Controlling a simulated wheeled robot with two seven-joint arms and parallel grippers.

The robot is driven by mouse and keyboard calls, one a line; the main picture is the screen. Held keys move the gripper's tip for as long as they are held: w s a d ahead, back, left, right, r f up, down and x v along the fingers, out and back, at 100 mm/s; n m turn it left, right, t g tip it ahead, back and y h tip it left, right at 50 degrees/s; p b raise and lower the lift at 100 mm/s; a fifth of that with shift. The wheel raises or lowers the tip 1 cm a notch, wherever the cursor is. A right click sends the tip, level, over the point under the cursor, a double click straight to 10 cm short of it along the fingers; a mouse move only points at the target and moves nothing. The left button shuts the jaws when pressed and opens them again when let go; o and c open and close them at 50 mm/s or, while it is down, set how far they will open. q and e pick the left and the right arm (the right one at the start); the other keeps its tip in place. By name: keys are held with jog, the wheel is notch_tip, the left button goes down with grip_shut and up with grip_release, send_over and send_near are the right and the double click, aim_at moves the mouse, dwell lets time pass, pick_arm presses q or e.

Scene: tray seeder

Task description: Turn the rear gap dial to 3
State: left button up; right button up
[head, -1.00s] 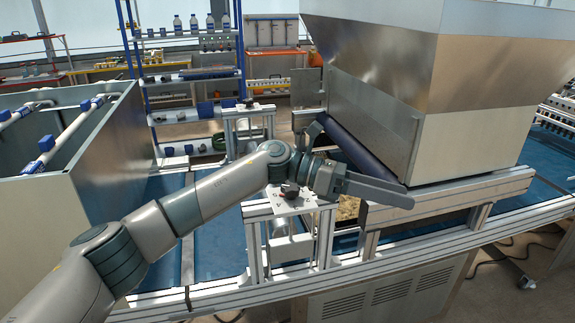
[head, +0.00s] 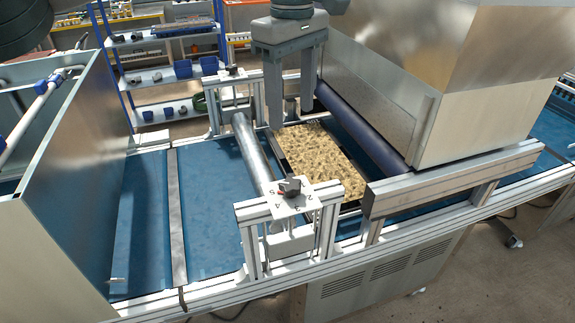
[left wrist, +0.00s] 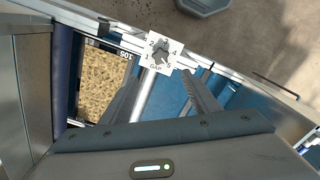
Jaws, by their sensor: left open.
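Two gap dials show in the head view. The near dial (head: 289,188) is a dark knob on a white plate, with a red mark at its left. The far dial (head: 233,71) is small at the back; its setting is unreadable. In the left wrist view, a gap dial (left wrist: 162,51) numbered 1 to 5 lies beyond the fingertips; its pointer seems to be toward 5. I cannot be certain which is the rear dial. My left gripper (head: 291,122) points down over the far end of the soil tray (head: 333,163), open and empty, apart from both dials. My right gripper is not in view.
A silver roller (head: 252,150) runs between the dial stands. A dark blue roller (head: 360,130) and a large metal hopper (head: 440,90) stand right of the tray. A metal box wall (head: 75,190) rises on the left. The blue belt (head: 208,215) is clear.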

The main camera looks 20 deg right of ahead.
aim_at(291, 184)
pick_arm(q)
jog(key=shift+s+r, duration=0.15)
notch_tip(291, 184, down, 16)
jog(key=p, duration=0.5)
jog(key=shift+p, duration=0.4)
jog(key=shift+f, duration=0.75)
jog(key=c, duration=1.1)
